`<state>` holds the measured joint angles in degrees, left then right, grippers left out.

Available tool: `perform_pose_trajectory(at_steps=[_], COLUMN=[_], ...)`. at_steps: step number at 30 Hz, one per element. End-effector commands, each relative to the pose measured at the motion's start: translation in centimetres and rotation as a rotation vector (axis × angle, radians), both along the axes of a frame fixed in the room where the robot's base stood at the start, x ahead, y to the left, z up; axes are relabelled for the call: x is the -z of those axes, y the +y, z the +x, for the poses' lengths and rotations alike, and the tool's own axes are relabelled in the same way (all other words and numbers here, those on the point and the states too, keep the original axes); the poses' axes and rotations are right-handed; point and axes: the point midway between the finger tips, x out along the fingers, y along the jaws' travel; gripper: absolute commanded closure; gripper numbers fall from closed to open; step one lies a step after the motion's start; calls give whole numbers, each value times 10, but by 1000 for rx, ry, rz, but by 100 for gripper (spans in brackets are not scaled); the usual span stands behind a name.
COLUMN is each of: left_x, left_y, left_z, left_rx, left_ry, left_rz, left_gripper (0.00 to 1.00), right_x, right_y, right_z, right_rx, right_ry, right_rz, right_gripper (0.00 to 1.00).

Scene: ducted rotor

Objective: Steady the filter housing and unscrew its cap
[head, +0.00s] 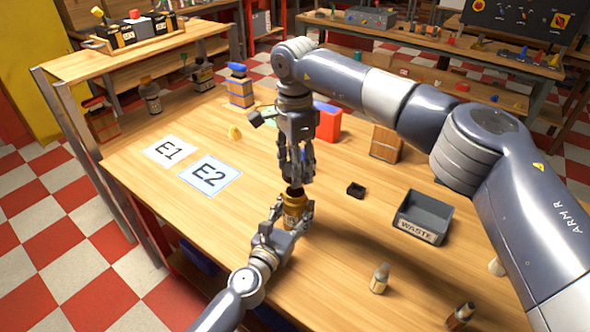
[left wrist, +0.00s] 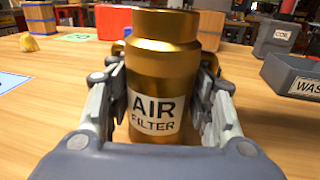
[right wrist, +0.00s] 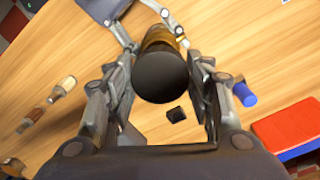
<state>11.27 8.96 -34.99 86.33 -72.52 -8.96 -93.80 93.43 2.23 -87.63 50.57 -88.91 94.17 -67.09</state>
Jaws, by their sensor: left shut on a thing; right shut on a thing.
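The filter housing (head: 295,212) is a gold cylinder labelled AIR FILTER, standing upright on the wooden table. My left gripper (head: 294,220) is shut around its body from the near side; the label faces the left wrist view (left wrist: 155,112) between both fingers. The black cap (right wrist: 161,77) is a round disc in the right wrist view, in line with the top of the gold housing. My right gripper (head: 295,180) points down from above and is shut on the cap. Whether the cap still touches the housing is unclear, as its underside is hidden.
Sheets E1 (head: 169,151) and E2 (head: 210,178) lie left. A red box (head: 327,122) and wooden crate (head: 386,144) are behind.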

Motion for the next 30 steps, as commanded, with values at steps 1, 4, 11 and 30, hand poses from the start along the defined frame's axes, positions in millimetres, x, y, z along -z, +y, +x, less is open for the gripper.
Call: perform_pose_trajectory(at_steps=[1,4,11,30], left_x=[1,1,0,2], left_y=[0,0,0,35], left_z=[0,0,0,-77], left_rx=[0,0,0,1], left_ry=[2,2,1,4], left_rz=[1,1,0,0], left_gripper=[100,31,28,28], right_x=[0,0,0,0], right_y=[0,0,0,0], right_z=[0,0,0,0], right_rx=[0,0,0,0], right_ry=[0,0,-1,-1], right_rz=[0,0,0,0], right_gripper=[80,80,80,80])
